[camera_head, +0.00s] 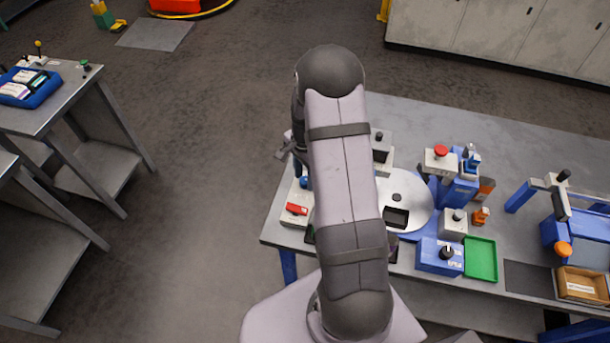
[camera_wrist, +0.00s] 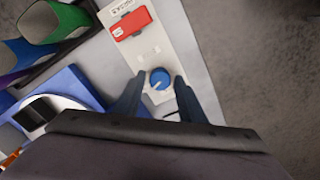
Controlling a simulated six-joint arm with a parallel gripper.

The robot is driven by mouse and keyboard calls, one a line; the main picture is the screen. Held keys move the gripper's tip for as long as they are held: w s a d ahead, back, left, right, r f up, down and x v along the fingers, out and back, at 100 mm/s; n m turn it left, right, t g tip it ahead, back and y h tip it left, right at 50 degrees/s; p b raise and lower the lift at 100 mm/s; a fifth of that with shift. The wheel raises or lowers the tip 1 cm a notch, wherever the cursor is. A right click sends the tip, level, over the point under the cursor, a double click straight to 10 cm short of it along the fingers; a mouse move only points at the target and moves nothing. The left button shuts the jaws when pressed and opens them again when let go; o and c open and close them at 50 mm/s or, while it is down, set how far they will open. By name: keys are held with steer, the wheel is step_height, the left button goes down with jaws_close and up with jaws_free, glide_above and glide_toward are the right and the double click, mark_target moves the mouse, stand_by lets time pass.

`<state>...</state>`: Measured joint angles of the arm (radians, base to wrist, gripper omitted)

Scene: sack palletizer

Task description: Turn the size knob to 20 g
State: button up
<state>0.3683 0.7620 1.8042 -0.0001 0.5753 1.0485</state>
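A round blue knob (camera_wrist: 161,77) with a pale pointer mark sits on a light panel (camera_wrist: 180,50) in the wrist view. The mark points toward the lower left of that view. I cannot read any size marks around it. The knob also shows small in the head view (camera_head: 304,182), left of my arm. My gripper (camera_wrist: 157,86) is open, with one dark finger on each side of the knob in the wrist view. I cannot tell whether the fingers touch it or hover above it. In the head view my gripper is mostly hidden by my arm.
A red rocker-like part (camera_wrist: 131,24) and a printed label are on the same panel. Green, purple and blue containers (camera_wrist: 38,55) lie left of it. A round silver plate (camera_head: 408,190), a blue box with a black knob (camera_head: 430,262) and a green tray (camera_head: 481,259) stand farther right.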

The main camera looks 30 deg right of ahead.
steer(key=c, duration=0.7)
steer(key=shift+n, duration=0.4)
steer(key=n, duration=0.2)
steer(key=shift+n+b, duration=0.3)
steer(key=shift+n, duration=0.1)
steer(key=n, duration=0.3)
steer(key=shift+n, duration=0.3)
steer(key=n+b, duration=0.1)
steer(key=n, duration=0.5)
steer(key=shift+w+n, duration=0.1)
steer(key=shift+n, duration=0.2)
steer(key=o, duration=1.1)
steer(key=shift+c, duration=0.2)
